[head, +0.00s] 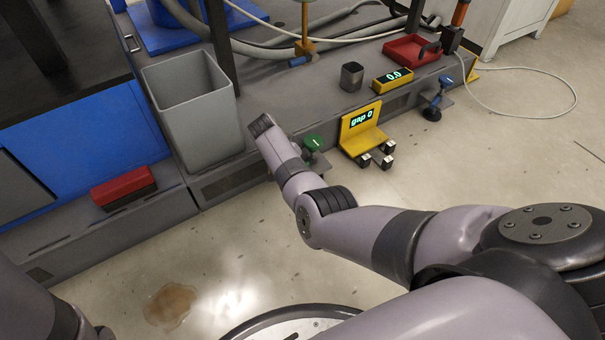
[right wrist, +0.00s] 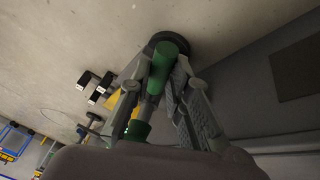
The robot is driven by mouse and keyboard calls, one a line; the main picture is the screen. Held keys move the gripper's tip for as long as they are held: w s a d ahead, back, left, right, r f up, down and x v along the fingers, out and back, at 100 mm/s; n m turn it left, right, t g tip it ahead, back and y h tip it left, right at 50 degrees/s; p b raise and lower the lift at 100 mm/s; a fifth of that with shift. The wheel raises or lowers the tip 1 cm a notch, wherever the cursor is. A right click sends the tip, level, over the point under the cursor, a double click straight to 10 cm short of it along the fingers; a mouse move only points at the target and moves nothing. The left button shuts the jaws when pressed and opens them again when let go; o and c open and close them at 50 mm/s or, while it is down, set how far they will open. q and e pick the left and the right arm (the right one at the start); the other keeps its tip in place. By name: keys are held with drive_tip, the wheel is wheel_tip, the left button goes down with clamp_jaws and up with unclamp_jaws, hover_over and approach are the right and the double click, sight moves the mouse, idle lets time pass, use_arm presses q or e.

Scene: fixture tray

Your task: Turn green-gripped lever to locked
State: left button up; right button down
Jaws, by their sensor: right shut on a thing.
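The lever's green grip (right wrist: 167,60) is a short cylinder in the right wrist view, with a dark round end beside it. My right gripper (right wrist: 160,86) is shut on it, one finger on each side. A second green part (right wrist: 138,130) shows lower down, nearer the wrist. In the head view the green lever's plate (head: 314,142) shows at the bench's front edge, beside my right forearm. The grip and the right gripper's fingers are hidden there by my arm, so the lever's angle is unclear. My left gripper is out of view.
A yellow block with a display (head: 362,129) stands right of the green lever, and a blue-gripped lever (head: 437,98) farther right. A grey bin (head: 194,108) stands left of my arm. A red box (head: 123,188) lies at left.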

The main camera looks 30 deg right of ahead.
drive_tip(key=shift+w+m+b, duration=0.3)
drive_tip(key=shift+m+b, duration=0.1)
drive_tip(key=shift+b, duration=0.05)
drive_tip(key=c, duration=1.5)
unclamp_jaws()
drive_tip(key=v, duration=1.2)
drive_tip(key=shift+w, duration=0.15)
